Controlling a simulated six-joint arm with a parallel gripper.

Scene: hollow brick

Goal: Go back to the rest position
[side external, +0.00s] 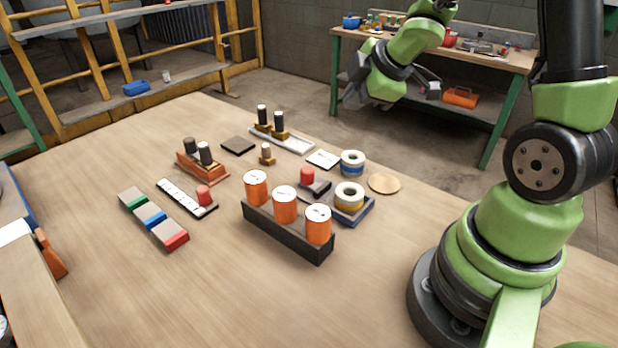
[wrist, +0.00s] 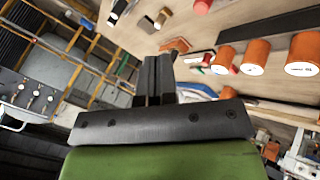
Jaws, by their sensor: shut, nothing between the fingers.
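My gripper (wrist: 156,66) points up the middle of the wrist view, its two dark fingers together with nothing between them. In the side external view my wrist and gripper (side external: 385,88) are raised at the upper right, beyond the table's far edge and clear of the objects. The fingers are hard to make out there. The wooden table (side external: 130,290) holds a dark block (side external: 288,236) with three orange cylinders (side external: 285,204). The cylinders also show at the right of the wrist view (wrist: 256,57).
Two white-and-coloured rings (side external: 352,163), a blue tray (side external: 368,210), red-knobbed pieces (side external: 307,176), a coloured strip (side external: 152,217), an orange-brown base with dark pegs (side external: 202,168) and a pale tray with pegs (side external: 290,142) stand on the table. A workbench (side external: 490,58) stands behind my gripper.

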